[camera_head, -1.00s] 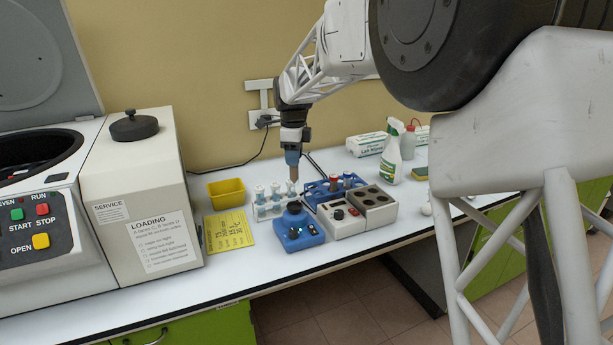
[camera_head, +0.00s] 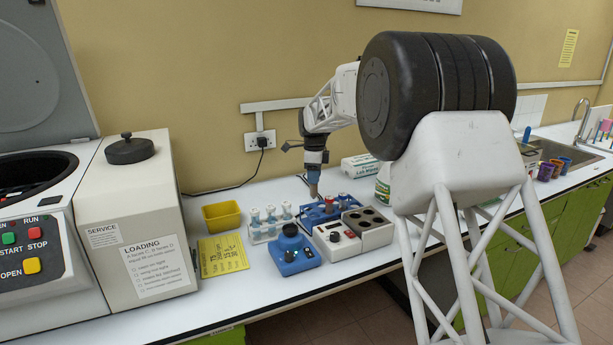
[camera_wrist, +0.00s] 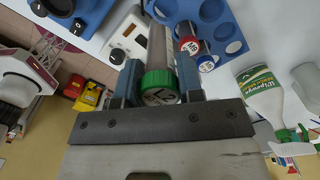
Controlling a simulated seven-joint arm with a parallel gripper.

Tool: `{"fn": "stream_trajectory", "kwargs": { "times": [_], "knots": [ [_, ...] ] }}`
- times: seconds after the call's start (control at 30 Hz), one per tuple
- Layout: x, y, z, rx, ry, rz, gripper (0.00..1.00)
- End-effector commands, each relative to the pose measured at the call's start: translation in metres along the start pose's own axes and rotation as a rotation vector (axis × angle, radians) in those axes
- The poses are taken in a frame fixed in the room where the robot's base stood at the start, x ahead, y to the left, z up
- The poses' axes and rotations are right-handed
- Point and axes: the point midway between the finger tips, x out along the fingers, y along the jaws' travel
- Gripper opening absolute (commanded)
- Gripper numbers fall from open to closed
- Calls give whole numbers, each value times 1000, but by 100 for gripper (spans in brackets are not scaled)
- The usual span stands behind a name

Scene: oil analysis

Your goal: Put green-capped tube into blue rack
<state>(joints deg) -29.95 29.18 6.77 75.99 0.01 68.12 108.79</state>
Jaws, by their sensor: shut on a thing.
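My gripper (camera_wrist: 160,88) is shut on the green-capped tube (camera_wrist: 160,82), one finger on each side of the cap, in the wrist view. The cap bears dark marks, and the tube body points away from the camera. The blue rack (camera_wrist: 231,47) shows beyond and to the right of the tube, with a red-capped and a blue-capped tube in it. In the head view my gripper (camera_head: 314,188) is pointing down at the blue rack (camera_head: 310,219). The tube's lower end is hard to make out, so I cannot tell whether it is in a hole.
A white rack with several pale-capped tubes (camera_head: 270,213) stands left of the blue rack. A blue device (camera_head: 292,258) and a grey block with dark holes (camera_head: 366,235) stand in front. A yellow bin (camera_head: 223,215) is further left. A spray bottle (camera_wrist: 262,94) stands nearby.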

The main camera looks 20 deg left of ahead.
Motion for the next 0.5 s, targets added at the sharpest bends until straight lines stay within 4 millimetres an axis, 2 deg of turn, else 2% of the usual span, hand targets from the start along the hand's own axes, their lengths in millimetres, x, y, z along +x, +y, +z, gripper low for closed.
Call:
{"fn": "stream_trajectory", "kwargs": {
  "times": [0.13,0.5],
  "knots": [
    [3,-8,-4,0,0,-1,6],
    [4,-9,-5,0,0,0,6]
  ]
}}
